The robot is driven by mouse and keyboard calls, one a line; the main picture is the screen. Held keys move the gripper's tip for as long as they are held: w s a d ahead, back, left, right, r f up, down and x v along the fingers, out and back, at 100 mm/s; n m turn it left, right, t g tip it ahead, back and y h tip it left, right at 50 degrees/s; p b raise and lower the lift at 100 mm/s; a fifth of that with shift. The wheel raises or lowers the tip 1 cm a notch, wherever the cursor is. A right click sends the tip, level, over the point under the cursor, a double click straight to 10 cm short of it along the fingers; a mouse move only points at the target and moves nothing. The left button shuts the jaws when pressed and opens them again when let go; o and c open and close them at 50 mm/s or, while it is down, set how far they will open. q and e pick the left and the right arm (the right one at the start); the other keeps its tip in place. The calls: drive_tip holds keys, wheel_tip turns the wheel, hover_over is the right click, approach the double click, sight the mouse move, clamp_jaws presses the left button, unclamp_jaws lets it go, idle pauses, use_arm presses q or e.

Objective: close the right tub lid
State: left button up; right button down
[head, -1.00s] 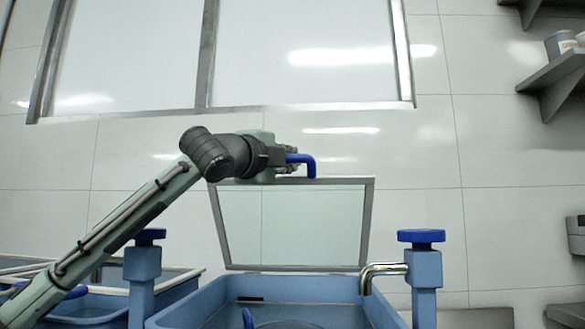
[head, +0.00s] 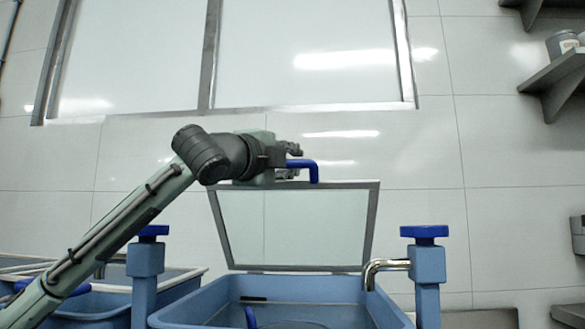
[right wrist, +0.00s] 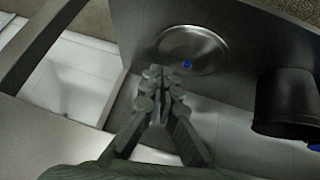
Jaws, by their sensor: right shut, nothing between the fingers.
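The right tub lid (head: 295,228), a clear panel in a grey metal frame, stands raised at the back of the blue tub (head: 190,308). Its blue handle (head: 314,170) sticks up at the top edge. My left gripper (head: 290,163) is at this handle, with fingers above and below it; it appears shut on the handle, though the contact is partly hidden. My right gripper (right wrist: 160,75) shows only in the right wrist view, shut and empty, with its tips in front of a round metal dish.
Blue posts with dark blue knobs (head: 424,232) stand on both sides of the tub. A bent metal pipe (head: 375,270) juts from the right post. Another tub (head: 85,305) is at left. A black cylindrical container (right wrist: 285,105) lies right of my right gripper.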

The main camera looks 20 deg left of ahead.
use_arm(q)
drive_tip(key=shift+o, duration=0.3)
drive_tip(key=shift+s+d+r, duration=0.1)
drive_tip(key=shift+s+r, duration=0.25)
drive_tip(key=shift+r, duration=0.15)
drive_tip(key=shift+f, duration=0.1)
drive_tip(key=shift+w, duration=0.1)
